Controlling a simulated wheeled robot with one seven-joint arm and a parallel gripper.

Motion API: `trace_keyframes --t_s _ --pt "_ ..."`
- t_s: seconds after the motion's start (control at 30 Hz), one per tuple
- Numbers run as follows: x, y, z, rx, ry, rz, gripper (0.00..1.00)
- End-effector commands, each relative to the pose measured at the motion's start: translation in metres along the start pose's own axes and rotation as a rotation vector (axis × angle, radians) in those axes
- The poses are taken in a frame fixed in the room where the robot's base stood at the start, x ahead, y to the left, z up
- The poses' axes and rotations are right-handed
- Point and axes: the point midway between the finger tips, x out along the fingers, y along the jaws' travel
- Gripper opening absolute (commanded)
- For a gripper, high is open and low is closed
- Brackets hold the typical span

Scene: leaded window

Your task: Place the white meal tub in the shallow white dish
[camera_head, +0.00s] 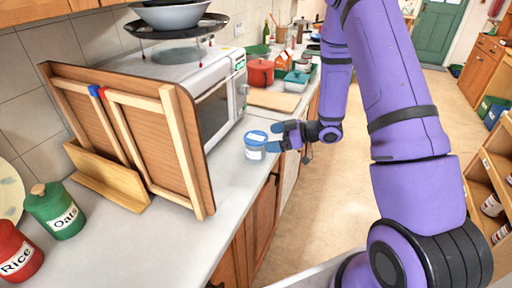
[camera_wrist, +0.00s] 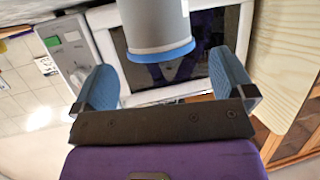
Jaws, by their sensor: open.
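The white meal tub (camera_head: 255,148) with a blue lid stands on the grey counter near its front edge. My gripper (camera_head: 280,136) is right beside it, on its right, with the fingers pointing at it. In the wrist view the tub (camera_wrist: 156,22) is at the top centre, its blue rim between and slightly beyond my open fingers (camera_wrist: 162,62). Gaps show on both sides, so neither finger seems to touch it. I cannot make out a shallow white dish for certain.
A microwave (camera_head: 214,101) stands behind the tub, with a rack and bowl (camera_head: 172,15) on top. A wooden stand (camera_head: 180,150) is to the left. Green (camera_head: 56,211) and red (camera_head: 17,251) canisters are at lower left. A board (camera_head: 274,100) lies farther back.

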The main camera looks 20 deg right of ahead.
Motion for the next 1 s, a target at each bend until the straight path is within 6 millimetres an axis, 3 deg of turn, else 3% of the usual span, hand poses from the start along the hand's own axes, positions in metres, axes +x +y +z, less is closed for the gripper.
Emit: trace_keyframes --t_s 0.17,0.5,0.83,1.0 --pt "0.01 0.0 0.0 0.0 -0.001 -0.001 1.0" --pt "0.051 0.001 -0.003 0.0 -0.002 -0.001 1.0" --pt "0.057 0.002 -0.003 0.0 -0.001 0.001 1.0" --pt "0.057 0.002 -0.003 0.0 -0.001 0.001 0.61"
